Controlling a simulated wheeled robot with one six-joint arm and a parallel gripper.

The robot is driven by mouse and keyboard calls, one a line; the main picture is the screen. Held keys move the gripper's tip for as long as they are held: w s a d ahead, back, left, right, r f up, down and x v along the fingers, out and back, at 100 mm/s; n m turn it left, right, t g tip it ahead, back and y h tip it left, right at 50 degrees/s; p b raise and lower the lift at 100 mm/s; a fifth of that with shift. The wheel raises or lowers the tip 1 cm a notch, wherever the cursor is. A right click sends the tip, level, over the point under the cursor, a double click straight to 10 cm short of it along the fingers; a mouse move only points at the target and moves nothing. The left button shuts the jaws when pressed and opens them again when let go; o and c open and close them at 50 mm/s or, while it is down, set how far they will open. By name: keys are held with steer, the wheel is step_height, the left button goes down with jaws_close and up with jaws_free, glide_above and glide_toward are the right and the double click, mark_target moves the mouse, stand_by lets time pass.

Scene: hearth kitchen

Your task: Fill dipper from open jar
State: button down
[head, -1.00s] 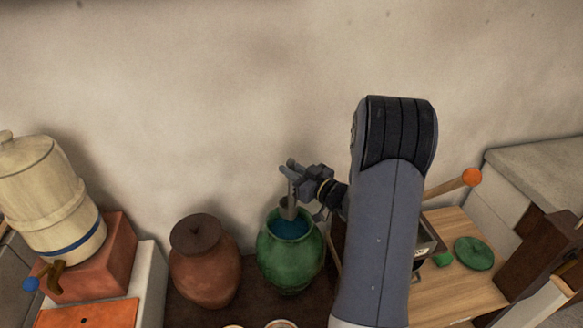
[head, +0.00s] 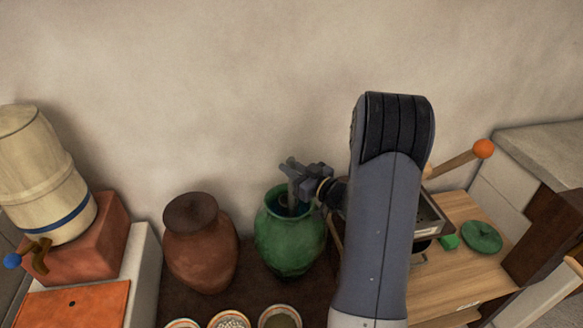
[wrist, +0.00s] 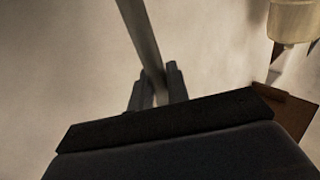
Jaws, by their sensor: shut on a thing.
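The open green jar (head: 290,246) stands upright against the back wall, with dark blue liquid showing inside its mouth. My gripper (head: 293,171) is just above the jar's mouth, shut on the grey dipper (head: 292,197). The dipper's lower part goes down inside the mouth; its cup is hidden, so I cannot tell what it holds. In the wrist view the dipper's long handle (wrist: 140,35) passes between the fingers of my gripper (wrist: 157,90).
A brown lidded jar (head: 201,250) stands just left. Several small bowls (head: 280,318) sit in front. A dispenser with a tap (head: 43,180) is at far left. On the wooden counter (head: 455,280) at right lies a green lid (head: 481,237). An orange-tipped handle (head: 483,149) sticks up there.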

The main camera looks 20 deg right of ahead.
mark_target(291, 193)
step_height(291, 193, down, 8)
steer(key=b, duration=0.7)
steer(key=shift+f, duration=0.3)
steer(key=shift+f+b, duration=0.5)
steer(key=shift+b, duration=0.1)
steer(key=shift+r, duration=0.1)
stand_by(1.3)
